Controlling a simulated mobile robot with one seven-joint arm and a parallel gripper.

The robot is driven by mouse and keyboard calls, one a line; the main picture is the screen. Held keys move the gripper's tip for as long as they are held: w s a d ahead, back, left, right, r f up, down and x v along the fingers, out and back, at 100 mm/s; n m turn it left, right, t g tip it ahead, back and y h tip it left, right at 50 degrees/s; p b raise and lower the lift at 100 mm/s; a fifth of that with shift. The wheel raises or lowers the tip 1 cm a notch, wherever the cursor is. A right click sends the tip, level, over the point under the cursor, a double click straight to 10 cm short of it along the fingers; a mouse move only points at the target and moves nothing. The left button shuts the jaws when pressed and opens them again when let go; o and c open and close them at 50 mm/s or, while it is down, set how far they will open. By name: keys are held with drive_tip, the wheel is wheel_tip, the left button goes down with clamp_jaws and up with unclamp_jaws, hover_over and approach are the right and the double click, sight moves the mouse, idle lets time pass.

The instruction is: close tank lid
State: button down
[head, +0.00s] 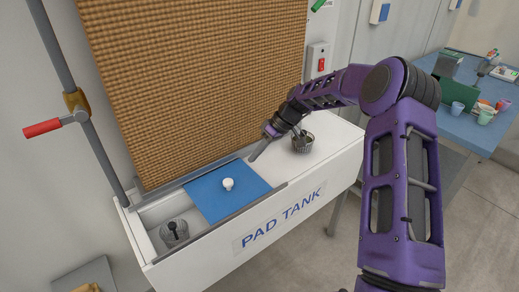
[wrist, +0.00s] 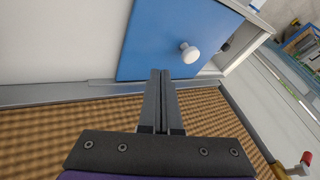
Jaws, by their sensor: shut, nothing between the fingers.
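The blue tank lid (head: 208,202) lies on the white tank (head: 290,222) marked PAD TANK, with a white knob (head: 228,184) on top. To its left the tank is open, and a grey fitting (head: 174,232) shows inside. My gripper (head: 253,157) is shut and empty, just beyond the lid's back right corner. In the wrist view the shut fingers (wrist: 160,74) point at the lid (wrist: 150,38), overlapping its edge, with the knob (wrist: 189,53) to their right. Whether they touch the lid cannot be told.
A brown evaporative pad (head: 185,80) rises behind the tank. A pipe with a red-handled valve (head: 43,128) is at left. A blue bench (head: 466,118) with pots stands at right.

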sight(240, 183)
drive_tip(key=x, duration=0.4)
drive_tip(key=shift+s, duration=0.1)
drive_tip(key=s+a, duration=0.1)
drive_tip(key=s+a+f, duration=0.1)
drive_tip(key=a, duration=0.1)
drive_tip(key=shift+s, duration=0.15)
drive_tip(key=shift+s+a, duration=0.1)
drive_tip(key=shift+s, duration=0.05)
drive_tip(key=s+a+b, duration=0.3)
drive_tip(key=s+a, duration=0.7)
drive_tip(key=a, duration=0.5)
drive_tip(key=shift+s+a+r, duration=0.1)
drive_tip(key=shift+s+a, duration=0.05)
drive_tip(key=shift+s, duration=0.1)
drive_tip(key=shift+w, duration=0.1)
